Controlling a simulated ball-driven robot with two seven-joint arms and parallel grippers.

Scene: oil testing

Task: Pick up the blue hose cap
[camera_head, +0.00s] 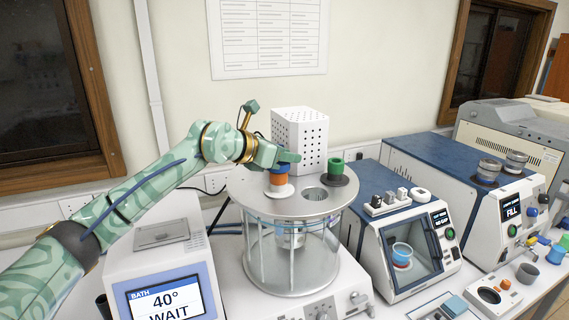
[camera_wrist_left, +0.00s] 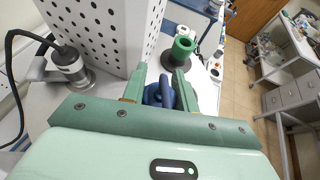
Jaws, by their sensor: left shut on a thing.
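My left gripper (camera_head: 286,156) reaches in over the round metal bath lid and is shut on a blue cap. The blue cap (camera_head: 280,169) sits at the top of an orange collar (camera_head: 279,179) on a white disc, partly hidden under the gripper. In the left wrist view the blue cap (camera_wrist_left: 160,94) is between the two green fingers of the gripper (camera_wrist_left: 160,92). I cannot tell whether it is apart from the orange collar. My right gripper is not in view.
A green cap (camera_head: 336,166) on a dark disc stands right of the gripper, beyond an open hole (camera_head: 315,193) in the lid (camera_head: 250,199). A white perforated box (camera_head: 300,138) stands close behind. A blue-topped instrument (camera_head: 402,236) is to the right.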

